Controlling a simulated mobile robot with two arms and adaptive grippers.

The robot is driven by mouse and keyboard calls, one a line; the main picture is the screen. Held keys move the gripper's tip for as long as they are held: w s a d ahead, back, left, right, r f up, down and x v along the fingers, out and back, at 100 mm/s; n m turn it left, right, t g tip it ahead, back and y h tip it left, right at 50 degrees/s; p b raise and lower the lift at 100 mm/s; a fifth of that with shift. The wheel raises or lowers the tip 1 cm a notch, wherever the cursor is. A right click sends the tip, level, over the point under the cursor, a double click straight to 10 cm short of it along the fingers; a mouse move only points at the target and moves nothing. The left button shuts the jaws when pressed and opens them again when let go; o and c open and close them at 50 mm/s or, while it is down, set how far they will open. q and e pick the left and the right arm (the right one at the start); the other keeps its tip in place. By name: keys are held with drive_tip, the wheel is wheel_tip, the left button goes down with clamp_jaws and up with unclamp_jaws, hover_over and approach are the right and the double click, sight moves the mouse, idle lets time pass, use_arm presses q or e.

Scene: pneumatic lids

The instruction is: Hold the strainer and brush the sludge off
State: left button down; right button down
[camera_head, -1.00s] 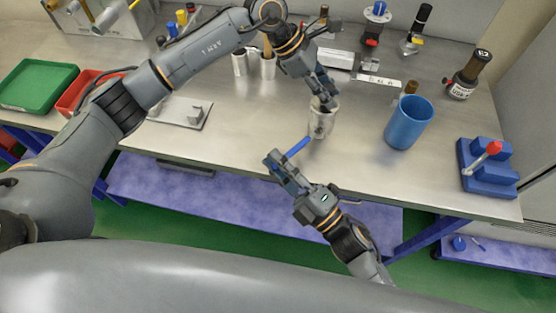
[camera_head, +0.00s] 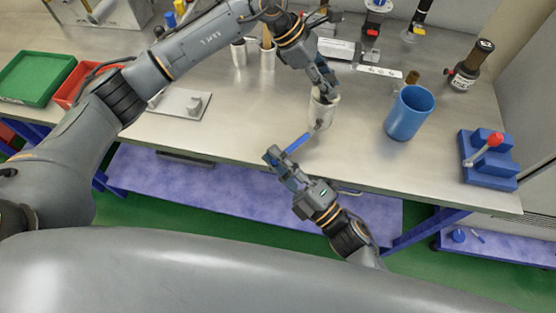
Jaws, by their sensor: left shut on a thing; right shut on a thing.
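My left gripper (camera_head: 327,92) comes down from above and is shut on the strainer (camera_head: 322,112), a pale grey cylinder with darker marks. It holds the strainer over the steel table's front part; whether the strainer touches the table is unclear. My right gripper (camera_head: 278,160) is beyond the table's front edge, shut on the blue-handled brush (camera_head: 298,143). The brush slants up to the right. Its dark head (camera_head: 319,125) is at the strainer's lower side; I cannot tell whether they touch. The sludge is too small to make out clearly.
A blue cup (camera_head: 409,113) stands to the right on the steel table (camera_head: 240,130). A blue block with a red-knobbed lever (camera_head: 488,160) is at the right edge. Green (camera_head: 35,78) and red (camera_head: 78,88) trays stand left. Bottles and fittings line the back.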

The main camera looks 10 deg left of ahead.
drive_tip(key=shift+w+r+y, duration=0.15)
drive_tip(key=shift+r+y, duration=0.15)
drive_tip(key=shift+r, duration=0.7)
drive_tip(key=shift+w+a, duration=0.2)
drive_tip(key=shift+a, duration=0.1)
drive_tip(key=shift+s+r, duration=0.15)
drive_tip(key=shift+r, duration=0.3)
drive_tip(key=shift+r, duration=0.1)
drive_tip(key=shift+a+r, duration=0.1)
drive_tip(key=shift+r, duration=0.4)
drive_tip(key=shift+f, duration=0.15)
drive_tip(key=shift+w+f, duration=0.2)
drive_tip(key=shift+f, duration=0.25)
drive_tip(key=shift+f, duration=0.15)
